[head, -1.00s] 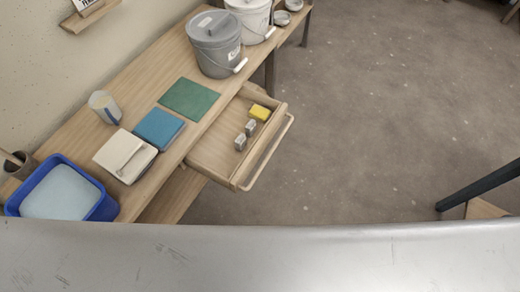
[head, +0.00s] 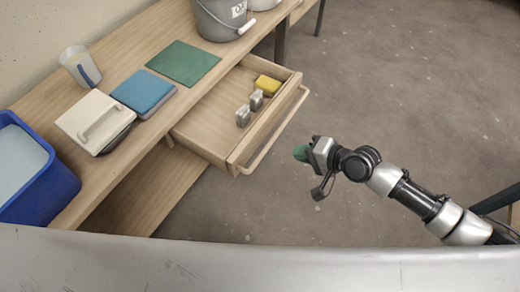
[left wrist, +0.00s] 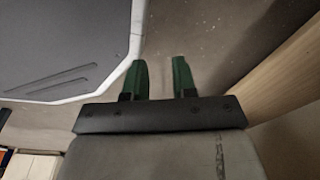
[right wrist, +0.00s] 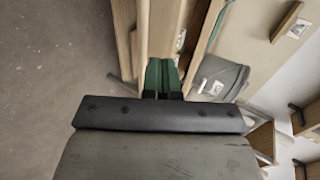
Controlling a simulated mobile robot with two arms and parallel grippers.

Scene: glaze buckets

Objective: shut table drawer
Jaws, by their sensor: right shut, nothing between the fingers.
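The table drawer (head: 215,125) is pulled out from the wooden table in the head view. Its front carries a long wooden bar handle (head: 276,134). Inside lie a yellow block (head: 267,84) and small grey metal pieces (head: 249,109). My right gripper (head: 300,152) is shut and empty, to the right of the drawer front and apart from the handle. Its green fingers (right wrist: 162,76) are together in the right wrist view, with wooden parts beyond them. My left gripper (left wrist: 160,80) shows only in the left wrist view, with its green fingers apart and nothing between them.
On the tabletop (head: 119,59) are a blue tub (head: 45,190), a white lidded box (head: 92,118), a blue block (head: 143,92), a green mat (head: 184,62), a cup (head: 80,66) and a grey bucket (head: 221,20). The floor (head: 400,100) right of the drawer is clear.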

